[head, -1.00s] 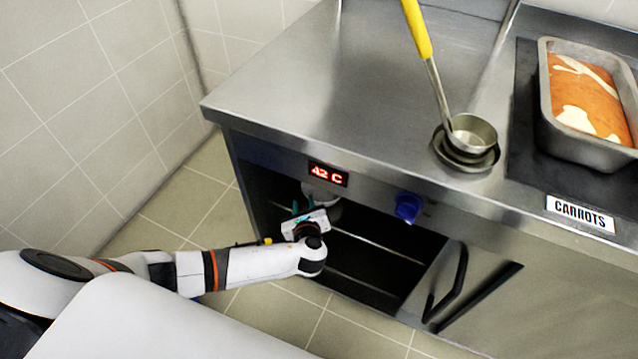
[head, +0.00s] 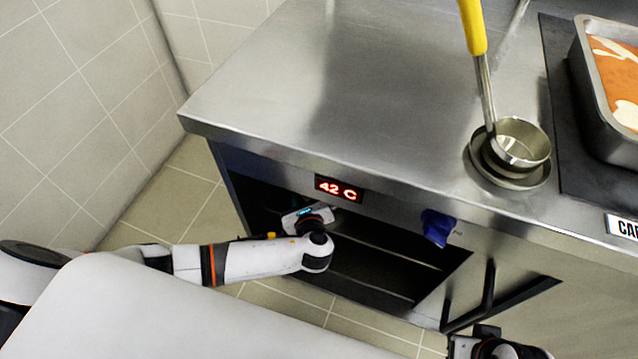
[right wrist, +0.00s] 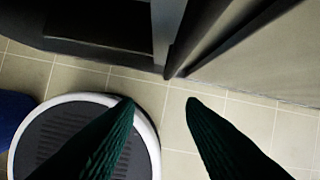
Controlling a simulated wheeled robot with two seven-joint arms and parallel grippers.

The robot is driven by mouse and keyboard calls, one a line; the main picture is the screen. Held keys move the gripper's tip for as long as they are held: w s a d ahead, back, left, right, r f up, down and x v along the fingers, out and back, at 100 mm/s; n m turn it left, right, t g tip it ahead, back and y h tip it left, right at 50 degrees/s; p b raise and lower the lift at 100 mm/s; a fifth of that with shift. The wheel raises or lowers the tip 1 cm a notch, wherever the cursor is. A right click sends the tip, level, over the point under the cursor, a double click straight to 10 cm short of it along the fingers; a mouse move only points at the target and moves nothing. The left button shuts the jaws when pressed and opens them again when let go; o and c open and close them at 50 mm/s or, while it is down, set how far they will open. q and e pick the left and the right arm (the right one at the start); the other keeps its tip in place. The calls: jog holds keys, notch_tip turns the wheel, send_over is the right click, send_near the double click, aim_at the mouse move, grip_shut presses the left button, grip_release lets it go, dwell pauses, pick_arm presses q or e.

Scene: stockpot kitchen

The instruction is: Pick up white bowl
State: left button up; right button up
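My left gripper (head: 308,214) reaches into the open cabinet compartment (head: 385,270) under the counter. Its fingertips are hidden behind the wrist and the counter front, so I cannot tell whether it is open or shut. I cannot make out the white bowl in either current view. My right gripper (right wrist: 160,105) is open and empty above the floor in the right wrist view. Part of the right arm shows at the bottom right of the head view.
The steel counter (head: 290,80) overhangs the compartment. A red "42 C" display (head: 338,189) and a blue knob (head: 438,227) sit on its front. An open cabinet door (head: 500,290) stands right of the opening.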

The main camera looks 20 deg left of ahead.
pick_arm(q)
jog(key=shift+w+f, duration=0.1)
jog(key=shift+w, duration=0.1)
jog(key=shift+s, duration=0.1)
grip_shut()
jog(key=shift+a, duration=0.1)
